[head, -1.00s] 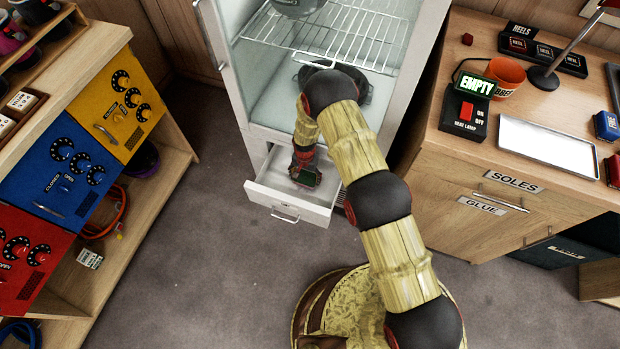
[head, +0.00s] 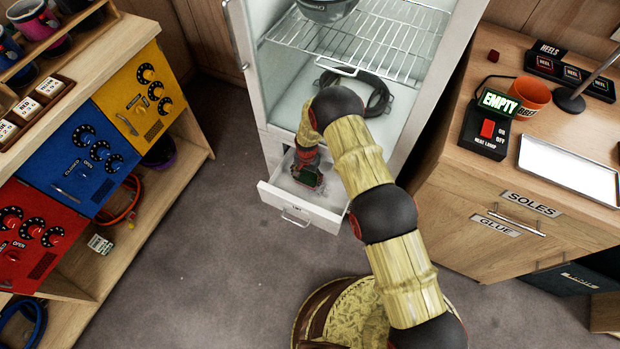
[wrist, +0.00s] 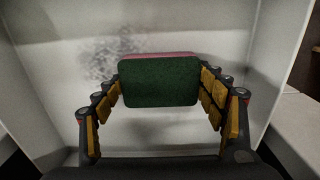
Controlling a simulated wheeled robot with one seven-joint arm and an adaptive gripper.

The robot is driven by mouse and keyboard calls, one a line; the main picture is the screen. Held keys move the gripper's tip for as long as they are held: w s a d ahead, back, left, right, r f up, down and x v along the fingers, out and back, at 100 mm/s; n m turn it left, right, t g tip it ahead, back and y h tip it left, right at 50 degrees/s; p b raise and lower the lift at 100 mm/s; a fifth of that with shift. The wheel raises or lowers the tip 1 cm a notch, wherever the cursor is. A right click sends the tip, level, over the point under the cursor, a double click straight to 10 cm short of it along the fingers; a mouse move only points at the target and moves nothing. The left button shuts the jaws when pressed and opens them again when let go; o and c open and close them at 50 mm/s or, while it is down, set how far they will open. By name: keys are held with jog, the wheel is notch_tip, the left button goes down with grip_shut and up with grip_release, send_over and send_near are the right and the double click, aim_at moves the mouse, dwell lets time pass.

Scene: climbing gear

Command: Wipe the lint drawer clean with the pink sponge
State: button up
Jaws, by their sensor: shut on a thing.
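The lint drawer (head: 290,211) is pulled open at the bottom of the white cabinet. My gripper (head: 309,168) is inside it. In the wrist view my gripper (wrist: 160,92) is shut on the pink sponge (wrist: 160,54), whose dark green face is toward the camera and whose pink side shows as a thin strip along the top. A grey smudge of lint (wrist: 108,55) marks the pale drawer surface to the upper left of the sponge. Whether the sponge touches the drawer floor cannot be told.
A wooden counter (head: 470,165) stands to the right, and a shelf unit with coloured panels (head: 80,160) to the left. Grey floor (head: 190,260) is clear in front.

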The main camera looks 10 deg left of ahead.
aim_at(314, 186)
jog(key=shift+s+d+f, duration=0.1)
jog(key=shift+d, duration=0.05)
jog(key=shift+s+d+p, duration=0.3)
jog(key=shift+d, duration=0.45)
jog(key=shift+s+d+p, duration=0.25)
jog(key=shift+s+d, duration=0.05)
jog(key=shift+d, duration=0.45)
jog(key=shift+s+d+p, duration=0.25)
jog(key=shift+s+d, duration=0.2)
jog(key=shift+d, duration=0.75)
jog(key=shift+s+d+p, duration=0.25)
jog(key=shift+s+d, duration=0.15)
jog(key=shift+d, duration=0.8)
jog(key=shift+s+d+p, duration=0.25)
jog(key=shift+s+d, duration=0.2)
jog(key=shift+d, duration=0.75)
jog(key=shift+s+a+p, duration=0.2)
jog(key=shift+s+a, duration=0.05)
jog(key=shift+s, duration=0.4)
jog(key=shift+s+a+p, duration=0.2)
jog(key=shift+s+a, duration=0.05)
jog(key=shift+s, duration=0.35)
jog(key=shift+w+a+b, duration=0.25)
jog(key=shift+a+b, duration=0.05)
jog(key=shift+a, duration=0.35)
jog(key=shift+w+a+b, duration=0.25)
jog(key=shift+a, duration=0.35)
jog(key=shift+w+a+b, duration=0.25)
jog(key=shift+a+b, duration=0.05)
jog(key=shift+a, duration=0.35)
